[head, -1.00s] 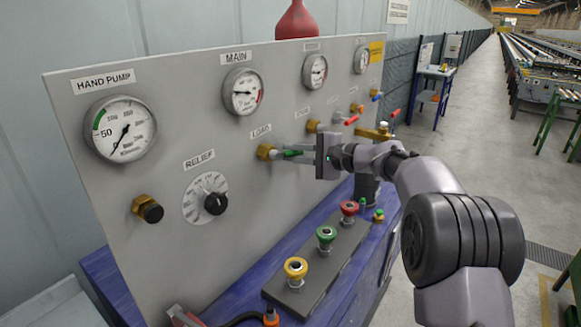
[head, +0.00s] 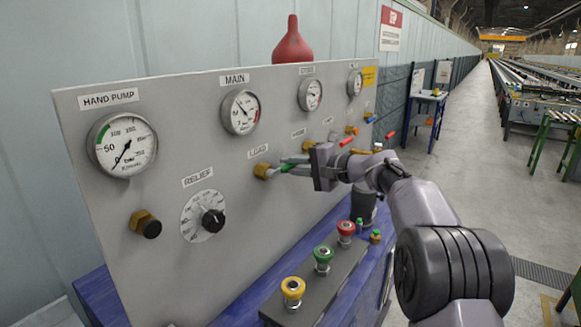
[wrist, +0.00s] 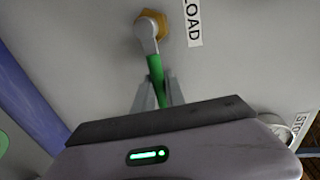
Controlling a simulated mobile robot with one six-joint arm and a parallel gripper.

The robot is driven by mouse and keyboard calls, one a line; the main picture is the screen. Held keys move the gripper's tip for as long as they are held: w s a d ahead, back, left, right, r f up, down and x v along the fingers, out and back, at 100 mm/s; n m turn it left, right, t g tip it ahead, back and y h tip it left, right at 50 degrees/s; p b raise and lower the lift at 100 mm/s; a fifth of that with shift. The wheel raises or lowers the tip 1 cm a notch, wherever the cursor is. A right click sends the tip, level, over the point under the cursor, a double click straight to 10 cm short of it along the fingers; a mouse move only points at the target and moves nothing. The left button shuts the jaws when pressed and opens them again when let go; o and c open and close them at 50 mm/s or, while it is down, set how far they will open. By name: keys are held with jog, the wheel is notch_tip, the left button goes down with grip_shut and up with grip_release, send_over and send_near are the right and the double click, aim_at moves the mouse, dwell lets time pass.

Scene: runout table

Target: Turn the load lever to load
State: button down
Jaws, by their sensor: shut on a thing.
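The load lever has a green handle (head: 287,168) on a brass valve body (head: 262,171), under the LOAD label (head: 257,152) on the grey panel. My gripper (head: 290,165) reaches in from the right and is shut on the green handle. In the wrist view the handle (wrist: 156,72) runs from the grey hub by the brass body (wrist: 155,22) down between my two fingers (wrist: 157,95). The handle's far end is hidden between the fingers and by the gripper body.
Gauges and a black relief knob (head: 213,220) are on the panel (head: 95,240). Red-handled valves (head: 347,142) sit beyond my gripper. A box below carries yellow (head: 293,290), green (head: 323,257) and red (head: 346,230) buttons.

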jog(key=shift+r, duration=0.1)
jog(key=c, duration=1.4)
grip_release()
jog(key=p+v, duration=0.2)
jog(key=v, duration=1.5)
jog(key=shift+d+r, duration=0.1)
jog(key=shift+d, duration=0.15)
jog(key=s+a+f+n+g+h, duration=0.1)
jog(key=s+a+f+g+h, duration=0.2)
jog(key=s, duration=1.2)
jog(key=s+f+h, duration=0.3)
jog(key=s+h, duration=0.2)
jog(key=s, duration=1)
jog(key=s+d+f+h, duration=0.1)
jog(key=s+f, duration=0.1)
jog(key=s, duration=0.1)
jog(key=s+d+f+h, duration=0.1)
jog(key=s+d+f, duration=0.1)
jog(key=s, duration=0.1)
jog(key=s+d+f+h, duration=0.1)
jog(key=s+f, duration=0.2)
jog(key=shift+s+d+n+t+h, duration=0.1)
jog(key=shift+d+n+t+h, duration=0.2)
jog(key=shift+d, duration=0.05)
